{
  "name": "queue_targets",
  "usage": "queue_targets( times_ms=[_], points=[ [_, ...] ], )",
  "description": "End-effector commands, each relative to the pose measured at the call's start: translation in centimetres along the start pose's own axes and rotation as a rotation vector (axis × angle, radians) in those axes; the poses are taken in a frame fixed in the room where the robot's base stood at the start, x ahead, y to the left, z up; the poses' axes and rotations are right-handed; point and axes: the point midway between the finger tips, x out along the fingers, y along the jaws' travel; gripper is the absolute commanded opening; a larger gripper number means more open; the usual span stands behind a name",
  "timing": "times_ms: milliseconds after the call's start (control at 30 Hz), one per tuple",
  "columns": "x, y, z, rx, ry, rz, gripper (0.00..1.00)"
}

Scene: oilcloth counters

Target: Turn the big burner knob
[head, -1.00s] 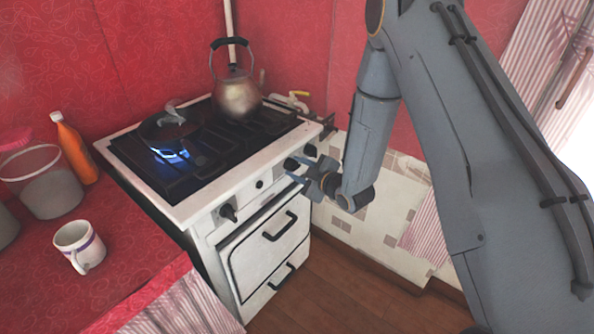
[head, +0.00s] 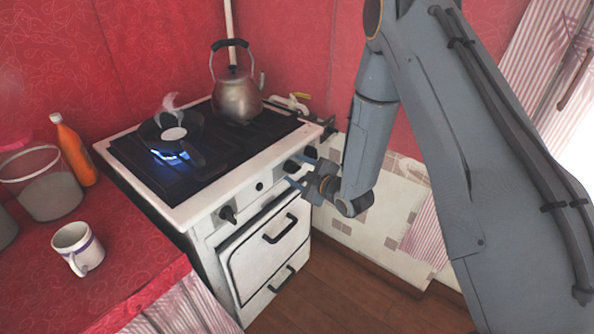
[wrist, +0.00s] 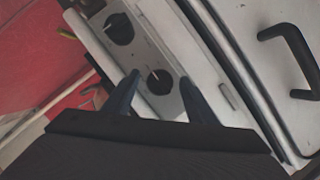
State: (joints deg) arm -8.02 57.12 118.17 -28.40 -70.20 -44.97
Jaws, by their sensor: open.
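In the wrist view, one knob (wrist: 159,82) lies between the fingertips as seen, and a larger-looking knob (wrist: 118,28) lies beyond, up to the left. Each has a pale pointer line. I cannot tell which is the big burner's. My gripper (head: 300,172) is open and empty in front of the right-hand knobs; it also shows in the wrist view (wrist: 157,88). Contact is not clear.
A kettle (head: 237,98) stands behind. Oven handles (head: 280,228) stick out below the panel. A mug (head: 75,247) and orange bottle (head: 75,150) stand on the red counter.

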Motion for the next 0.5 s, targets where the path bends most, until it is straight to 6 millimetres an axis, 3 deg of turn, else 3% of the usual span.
queue_targets(
  times_ms=[233,500],
  points=[
    [-1.0,0.0,0.1,0.0,-0.001,0.0,0.52],
    [-5.4,0.1,0.1,0.001,-0.002,0.001,0.52]
  ],
)
